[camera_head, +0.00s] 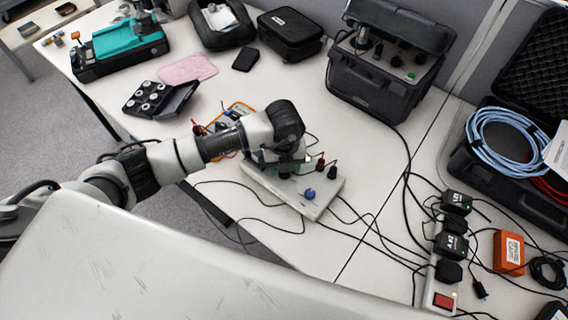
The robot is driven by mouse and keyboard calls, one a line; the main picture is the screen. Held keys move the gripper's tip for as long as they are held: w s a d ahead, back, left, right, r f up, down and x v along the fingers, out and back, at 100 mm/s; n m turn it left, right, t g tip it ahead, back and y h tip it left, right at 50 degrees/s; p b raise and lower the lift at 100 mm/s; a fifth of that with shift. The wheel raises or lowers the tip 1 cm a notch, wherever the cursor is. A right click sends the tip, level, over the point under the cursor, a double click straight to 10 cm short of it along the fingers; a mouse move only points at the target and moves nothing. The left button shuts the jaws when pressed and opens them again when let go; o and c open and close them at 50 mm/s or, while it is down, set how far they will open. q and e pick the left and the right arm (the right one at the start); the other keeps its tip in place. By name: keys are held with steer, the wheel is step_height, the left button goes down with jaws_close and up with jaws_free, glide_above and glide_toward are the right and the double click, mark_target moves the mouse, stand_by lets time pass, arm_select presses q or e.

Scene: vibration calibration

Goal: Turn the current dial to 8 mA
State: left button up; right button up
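A flat white instrument box (321,204) lies on the table in the middle of the head view. A blue knob (309,194) stands on its front part, and red and black plugs (326,166) stand at its right end. Markings on the box are too small to read, so I cannot tell a dial setting or which knob is the current dial. My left gripper (286,172) points down over the back left part of the box, behind the blue knob. Its wrist hides that part, and whether the fingers touch a knob is unclear. My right gripper is not in view.
Thin black cables run from the box across the table. A power strip (436,289) with black adapters and an orange box (509,252) are at the right. A black case (372,97) stands behind. A small black case with round parts (160,99) is at the left.

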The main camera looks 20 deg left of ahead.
arm_select(q)
step_height(320, 180, up, 11)
steer(key=shift+b, duration=0.4)
steer(key=shift+f, duration=0.15)
stand_by(0.5)
